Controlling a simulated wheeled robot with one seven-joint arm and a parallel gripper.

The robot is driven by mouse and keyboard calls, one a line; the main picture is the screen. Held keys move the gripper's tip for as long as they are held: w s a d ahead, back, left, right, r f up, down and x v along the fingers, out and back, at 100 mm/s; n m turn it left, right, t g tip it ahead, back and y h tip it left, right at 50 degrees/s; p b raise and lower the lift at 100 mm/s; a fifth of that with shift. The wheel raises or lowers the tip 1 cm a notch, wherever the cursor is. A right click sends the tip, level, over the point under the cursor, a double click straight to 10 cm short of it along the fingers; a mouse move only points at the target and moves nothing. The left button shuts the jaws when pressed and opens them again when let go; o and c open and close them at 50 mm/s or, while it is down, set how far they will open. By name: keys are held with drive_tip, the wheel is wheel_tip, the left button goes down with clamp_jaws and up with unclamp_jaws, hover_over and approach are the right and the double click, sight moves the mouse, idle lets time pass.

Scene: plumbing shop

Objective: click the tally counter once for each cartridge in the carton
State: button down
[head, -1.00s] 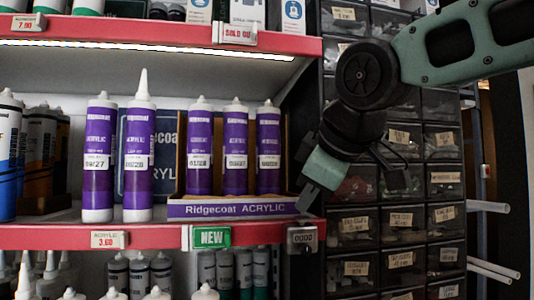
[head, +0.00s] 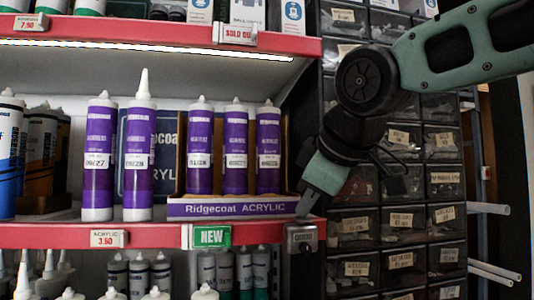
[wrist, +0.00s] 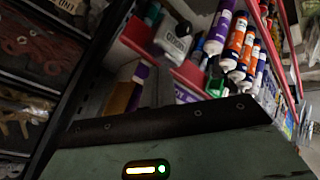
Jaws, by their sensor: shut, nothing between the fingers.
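The tally counter (head: 302,238) is a small grey box on the red shelf edge, right of the green NEW tag. Its digits are too blurred to read for certain. It also shows in the wrist view (wrist: 174,40). The carton (head: 232,209), labelled Ridgecoat ACRYLIC, stands on the shelf with three purple cartridges visible inside: left (head: 199,150), middle (head: 235,150) and right (head: 268,150). My gripper (head: 306,207) is shut and empty, pointing down just above the counter's top. I cannot tell whether it touches the counter.
Two purple cartridges (head: 98,160) (head: 138,160) stand outside the carton, to its left. Black parts drawers (head: 355,225) rise close behind and right of my gripper. The upper shelf (head: 150,45) overhangs the carton. More tubes (head: 240,270) stand below.

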sight(309, 220)
drive_tip(key=shift+r+p, duration=0.8)
drive_tip(key=shift+r, duration=0.15)
wheel_tip(309, 220, up, 6)
drive_tip(key=p, duration=0.5)
idle(2.5)
